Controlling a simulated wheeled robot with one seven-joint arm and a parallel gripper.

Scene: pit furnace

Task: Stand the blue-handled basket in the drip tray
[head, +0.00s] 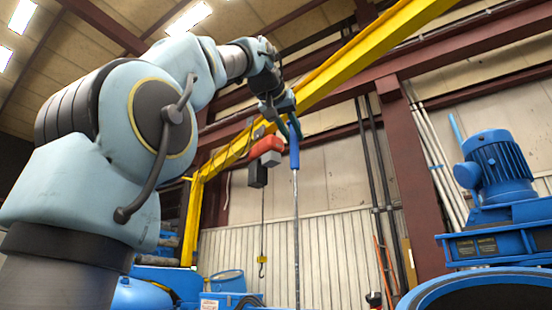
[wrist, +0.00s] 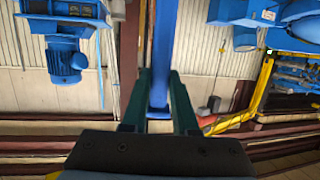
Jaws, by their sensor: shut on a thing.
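My gripper (head: 290,128) is raised high in the head view and shut on the blue handle (head: 294,150) of the basket. A thin grey rod (head: 296,235) hangs from the handle nearly upright and runs out of the bottom of the picture. The basket's lower part is hidden below the frame. In the wrist view, the dark green fingers of my gripper (wrist: 160,108) stand on either side of the blue handle (wrist: 164,50), which runs out through the top edge. I see no drip tray in either view.
A yellow beam (head: 365,55) with a red hoist (head: 266,147) and hanging hook (head: 262,262) crosses behind the arm. A blue motor (head: 497,165) stands at right above a round blue rim (head: 450,283). Blue equipment (head: 215,283) lies low behind the rod.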

